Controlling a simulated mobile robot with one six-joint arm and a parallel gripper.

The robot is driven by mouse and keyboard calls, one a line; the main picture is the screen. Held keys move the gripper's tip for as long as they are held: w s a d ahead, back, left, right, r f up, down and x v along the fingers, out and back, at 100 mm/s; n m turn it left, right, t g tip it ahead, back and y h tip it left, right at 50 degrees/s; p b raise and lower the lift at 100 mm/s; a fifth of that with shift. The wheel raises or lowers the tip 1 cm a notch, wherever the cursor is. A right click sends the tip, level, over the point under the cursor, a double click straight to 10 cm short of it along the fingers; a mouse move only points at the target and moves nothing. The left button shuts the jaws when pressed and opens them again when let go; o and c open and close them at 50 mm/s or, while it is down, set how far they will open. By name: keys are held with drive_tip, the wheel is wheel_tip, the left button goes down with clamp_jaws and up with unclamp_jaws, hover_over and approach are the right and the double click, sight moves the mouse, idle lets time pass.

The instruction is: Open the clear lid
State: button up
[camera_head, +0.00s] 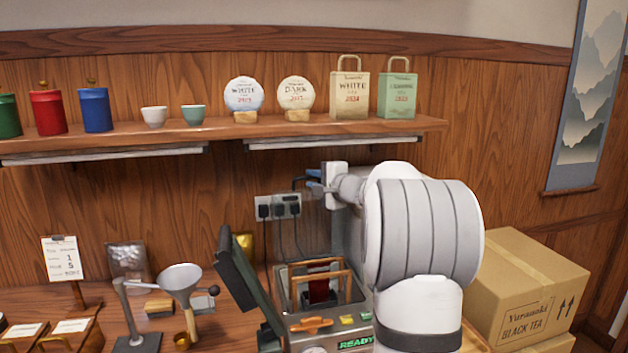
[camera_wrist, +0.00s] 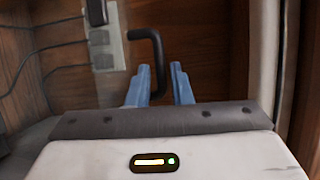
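A machine with a READY display (camera_head: 355,342) stands on the counter, with a wooden frame and a dark red piece in its open well. The clear lid (camera_head: 336,238) appears as a faint see-through panel standing upright at the back of the machine, partly hidden by my arm. Its black bent handle (camera_head: 305,179) is near its top, and also shows in the wrist view (camera_wrist: 158,62). My gripper (camera_head: 315,183) is at the handle. In the wrist view its blue fingers (camera_wrist: 159,72) are apart, with the handle's stem between them; no clear contact shows.
A dark green panel (camera_head: 245,283) leans open at the machine's left. A funnel stand (camera_head: 181,283) is farther left. Power sockets (camera_head: 278,207) with cables are on the wall behind. A shelf (camera_head: 225,130) runs above, and cardboard boxes (camera_head: 525,285) stand at right.

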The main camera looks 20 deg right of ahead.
clamp_jaws()
drive_tip(key=shift+s+f+b, duration=0.2)
drive_tip(key=shift+f+b, duration=0.1)
drive_tip(key=shift+b, duration=0.65)
drive_tip(key=s+b, duration=0.1)
drive_tip(key=b, duration=0.2)
drive_tip(key=s+t+b, duration=0.1)
drive_tip(key=b, duration=0.4)
drive_tip(key=shift+s+a+f+n+b, duration=0.15)
drive_tip(key=shift+s+a+n+b, duration=0.15)
drive_tip(key=shift+s+b, duration=0.1)
drive_tip(key=b, duration=0.1)
drive_tip(key=s+t+b, duration=0.1)
drive_tip(key=shift+s+a+r+b, duration=0.1)
drive_tip(key=shift+s+r+b, duration=0.05)
drive_tip(key=shift+r+b, duration=0.2)
